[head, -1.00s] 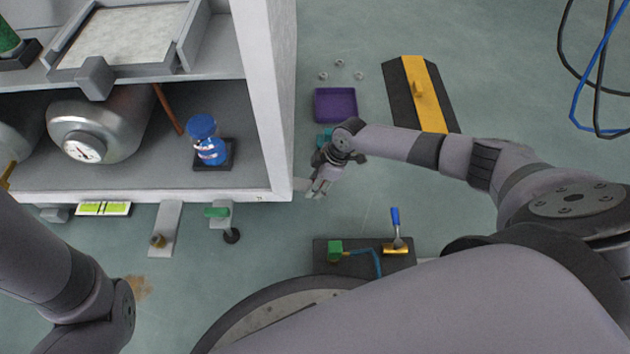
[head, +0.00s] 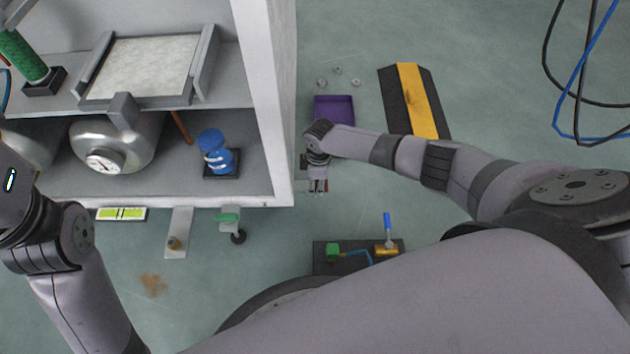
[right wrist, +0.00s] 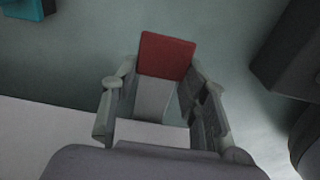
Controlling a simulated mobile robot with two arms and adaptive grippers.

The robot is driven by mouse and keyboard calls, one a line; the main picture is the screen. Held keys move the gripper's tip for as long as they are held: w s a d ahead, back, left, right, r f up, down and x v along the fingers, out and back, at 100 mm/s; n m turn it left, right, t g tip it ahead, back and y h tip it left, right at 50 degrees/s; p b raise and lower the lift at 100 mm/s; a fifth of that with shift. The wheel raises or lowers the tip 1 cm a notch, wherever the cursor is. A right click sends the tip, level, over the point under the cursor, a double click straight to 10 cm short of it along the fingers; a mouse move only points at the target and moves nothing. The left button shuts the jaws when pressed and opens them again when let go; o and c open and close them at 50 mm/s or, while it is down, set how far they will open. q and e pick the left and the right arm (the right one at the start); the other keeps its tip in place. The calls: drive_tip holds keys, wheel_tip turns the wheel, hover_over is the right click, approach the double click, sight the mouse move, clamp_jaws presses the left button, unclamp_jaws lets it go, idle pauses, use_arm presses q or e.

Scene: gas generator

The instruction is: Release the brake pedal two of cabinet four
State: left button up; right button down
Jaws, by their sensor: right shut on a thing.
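The white-walled cabinet (head: 268,100) stands at the left in the head view. My right gripper (head: 319,187) is low beside the cabinet's front right corner. In the right wrist view, a red-ended pedal (right wrist: 167,56) with a grey stem lies between the fingers of my right gripper (right wrist: 160,105), which is shut on it. The pedal cannot be made out in the head view. My left arm is at the left edge; its gripper is not visible.
A purple tray (head: 334,107) and a black-yellow ramp (head: 417,103) lie on the floor right of the cabinet. A dark plate with a blue-handled valve (head: 387,229) is near my base. Hoses (head: 575,100) hang at the right. Open floor lies between.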

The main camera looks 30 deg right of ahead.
drive_tip(key=c, duration=1.2)
unclamp_jaws()
drive_tip(key=shift+w+a+r, duration=0.1)
drive_tip(key=shift+a+r, duration=0.1)
drive_tip(key=shift+o, duration=1.4)
drive_tip(key=shift+d+f, duration=0.1)
wheel_tip(320, 180, up, 12)
drive_tip(key=shift+s+d, duration=0.25)
drive_tip(key=shift+d, duration=0.1)
